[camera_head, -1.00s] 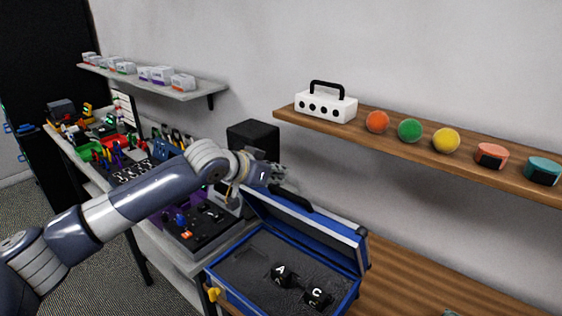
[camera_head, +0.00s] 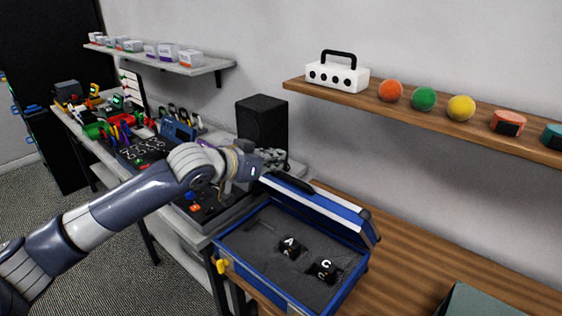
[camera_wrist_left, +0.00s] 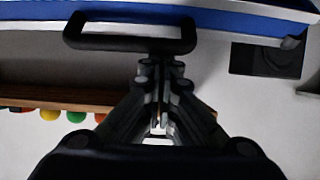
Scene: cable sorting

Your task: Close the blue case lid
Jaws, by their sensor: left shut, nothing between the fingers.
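The blue case (camera_head: 235,268) stands open on the wooden table, its dark foam holding two black cubes marked A (camera_head: 289,248) and C (camera_head: 325,270). The lid's black handle (camera_wrist_left: 130,46) shows in the left wrist view, just beyond the fingertips. My left gripper (camera_head: 274,158) is shut and empty, at the lid's upper left end on its back side; I cannot tell whether it touches the lid. It also shows in the left wrist view (camera_wrist_left: 160,68). My right gripper is out of view.
A wooden shelf (camera_head: 440,125) with a white box (camera_head: 337,77) and coloured balls runs above the table. A black speaker (camera_head: 262,120) stands behind my left wrist. The table (camera_head: 410,260) right of the case is clear up to a dark green object (camera_head: 480,303).

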